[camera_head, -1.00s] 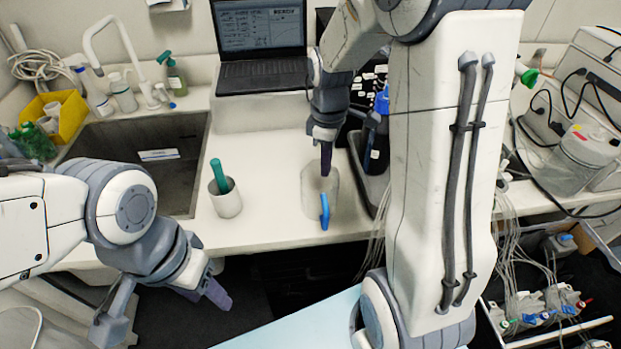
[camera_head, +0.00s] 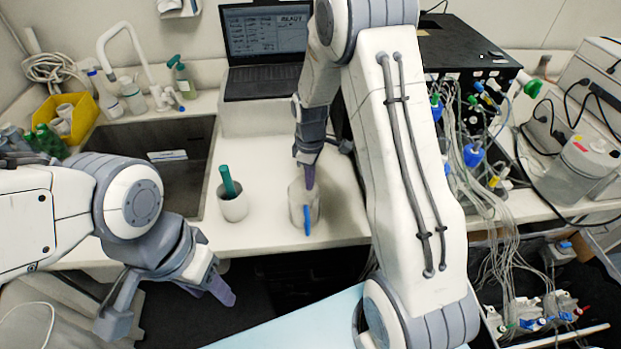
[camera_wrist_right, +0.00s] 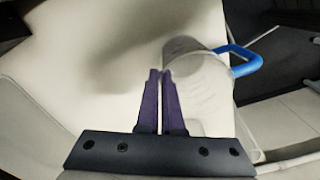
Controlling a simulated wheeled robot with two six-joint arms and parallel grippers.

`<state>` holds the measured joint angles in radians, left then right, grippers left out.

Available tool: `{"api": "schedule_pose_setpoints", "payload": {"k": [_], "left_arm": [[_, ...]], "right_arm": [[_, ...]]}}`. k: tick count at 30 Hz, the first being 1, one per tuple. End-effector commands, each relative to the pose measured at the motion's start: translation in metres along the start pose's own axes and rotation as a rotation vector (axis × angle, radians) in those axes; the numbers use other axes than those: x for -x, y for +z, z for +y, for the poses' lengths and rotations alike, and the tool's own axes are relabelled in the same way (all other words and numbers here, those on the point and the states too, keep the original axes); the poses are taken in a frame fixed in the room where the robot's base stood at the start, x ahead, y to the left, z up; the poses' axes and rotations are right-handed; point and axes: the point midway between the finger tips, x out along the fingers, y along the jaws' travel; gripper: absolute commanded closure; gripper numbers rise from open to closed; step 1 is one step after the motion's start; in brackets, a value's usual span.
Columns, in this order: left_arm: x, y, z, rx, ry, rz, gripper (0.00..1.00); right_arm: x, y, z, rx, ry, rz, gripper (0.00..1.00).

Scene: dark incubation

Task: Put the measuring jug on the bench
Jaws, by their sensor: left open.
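The measuring jug (camera_head: 296,212) is clear with a blue handle (camera_head: 307,221). It is upright at the front of the white bench (camera_head: 262,226), and its base looks to be at the bench surface. My right gripper (camera_head: 308,186) points down at its rim. In the right wrist view the jug (camera_wrist_right: 208,88) shows beside and behind the fingers, its handle to the right. The fingers (camera_wrist_right: 160,76) are close together, apparently on the jug's wall; the exact contact is hard to see. My left gripper (camera_head: 212,296) is open and empty, low in front of the bench.
A white cup (camera_head: 234,208) with a green-handled tool stands left of the jug, near the sink (camera_head: 182,180). A laptop (camera_head: 262,60) stands behind. A black box (camera_head: 465,50) with tubes and bottles is at right. The bench's front edge is close to the jug.

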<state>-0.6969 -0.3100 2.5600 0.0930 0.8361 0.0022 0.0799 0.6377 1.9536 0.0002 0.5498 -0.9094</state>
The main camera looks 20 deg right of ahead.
Motion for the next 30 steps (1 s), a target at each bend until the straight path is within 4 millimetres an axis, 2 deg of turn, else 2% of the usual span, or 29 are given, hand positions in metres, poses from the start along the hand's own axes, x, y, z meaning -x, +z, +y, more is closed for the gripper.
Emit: {"api": "schedule_pose_setpoints", "payload": {"k": [4,5,6,7,15,20,23,30], "left_arm": [[-0.003,0.000,0.000,0.000,0.000,0.000,0.50],[-0.003,0.000,0.000,0.000,0.000,0.000,0.50],[-0.002,0.000,0.000,0.000,0.000,0.000,0.50],[-0.002,0.000,0.000,0.000,0.000,0.000,0.50],[-0.002,0.000,0.000,0.000,0.000,0.000,0.50],[-0.001,0.000,0.000,0.000,0.000,0.000,0.50],[-0.005,0.000,0.000,0.000,0.000,0.000,0.50],[-0.013,0.001,-0.001,-0.001,0.000,0.000,0.50]], "right_arm": [[-0.004,0.000,0.000,0.000,-0.001,0.000,1.00],[-0.004,0.000,0.000,0.000,0.000,0.000,0.93],[-0.003,0.000,0.000,0.000,0.000,0.000,0.77],[-0.003,0.000,0.000,0.000,-0.001,0.000,0.67],[-0.003,0.000,0.000,0.000,-0.001,0.000,0.67],[0.005,0.000,0.001,0.000,0.002,0.002,0.67],[0.020,-0.001,0.001,0.000,0.004,0.003,0.67],[0.072,-0.001,0.001,0.000,0.005,0.004,0.67]]}}
